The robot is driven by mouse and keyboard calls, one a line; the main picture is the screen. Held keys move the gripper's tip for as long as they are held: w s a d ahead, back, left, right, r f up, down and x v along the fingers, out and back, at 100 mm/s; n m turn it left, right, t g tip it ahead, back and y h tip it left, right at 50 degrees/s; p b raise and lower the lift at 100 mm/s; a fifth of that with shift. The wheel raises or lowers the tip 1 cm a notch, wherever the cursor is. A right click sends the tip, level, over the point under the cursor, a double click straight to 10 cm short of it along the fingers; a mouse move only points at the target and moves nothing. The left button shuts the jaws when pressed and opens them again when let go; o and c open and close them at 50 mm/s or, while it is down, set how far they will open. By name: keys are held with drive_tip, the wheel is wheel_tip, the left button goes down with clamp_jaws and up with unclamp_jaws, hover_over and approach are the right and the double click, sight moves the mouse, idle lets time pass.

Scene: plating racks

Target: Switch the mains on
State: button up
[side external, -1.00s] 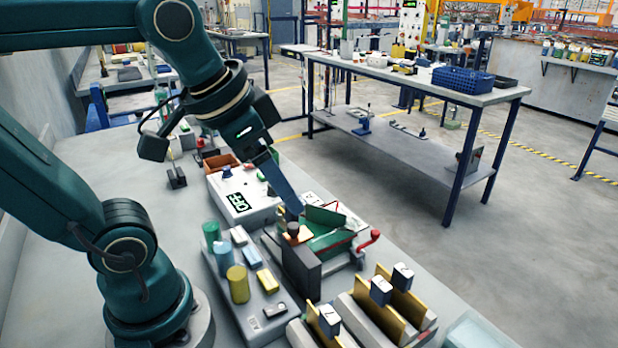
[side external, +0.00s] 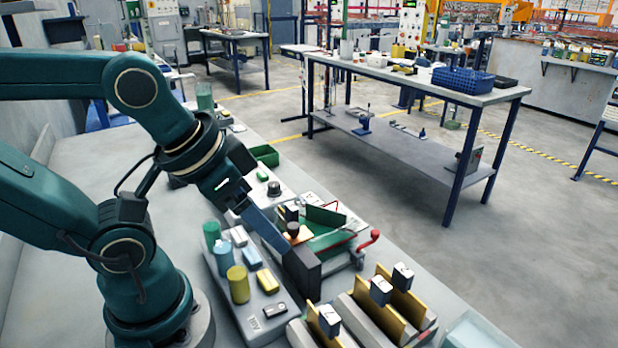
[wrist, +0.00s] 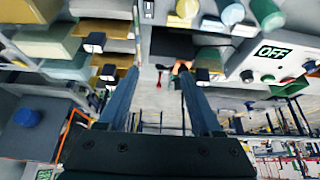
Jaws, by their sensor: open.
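A white control box (side external: 286,192) stands behind my gripper in the side view, with a dark knob (side external: 274,188) and a green button (side external: 262,174) on top. In the wrist view its display (wrist: 273,52) reads OFF, with small coloured controls beside it. I cannot tell which control is the mains switch. My gripper (side external: 284,246) points down beside a dark upright block (side external: 303,268). In the wrist view its two fingers (wrist: 158,75) are apart, with a dark block face beyond them. I see nothing held; contact with the block is unclear.
A tray with green, blue and yellow pieces (side external: 237,284) lies left of the block. A green fixture with a red-handled crank (side external: 368,238) is right of it. Racks with yellow plates (side external: 378,318) stand in front. The bench (side external: 110,180) behind my arm is mostly clear.

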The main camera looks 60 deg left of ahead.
drive_tip(key=c, duration=0.8)
drive_tip(key=shift+s+a+n, duration=0.1)
drive_tip(key=shift+s+n, duration=0.05)
drive_tip(key=shift+n, duration=0.25)
clamp_jaws()
drive_tip(key=w+a+r+n+g+y, duration=0.1)
drive_tip(key=w+a+r+n+y, duration=0.25)
drive_tip(key=w+a+n, duration=0.35)
drive_tip(key=w+a+r+n+g+y, duration=0.1)
drive_tip(key=w+a+r+n+y, duration=0.3)
drive_tip(key=a, duration=0.5)
drive_tip(key=w+a+f+n+g, duration=0.2)
drive_tip(key=a+f, duration=0.1)
drive_tip(key=a, duration=0.3)
drive_tip(key=w+a+f+n+g+y, duration=0.1)
drive_tip(key=w+a+f+n+g, duration=0.1)
drive_tip(key=a, duration=0.4)
drive_tip(key=shift+a+f+n+g, duration=0.15)
drive_tip(key=shift+f+n+g, duration=0.35)
drive_tip(key=shift+n+g, duration=0.2)
drive_tip(key=shift+y, duration=0.25)
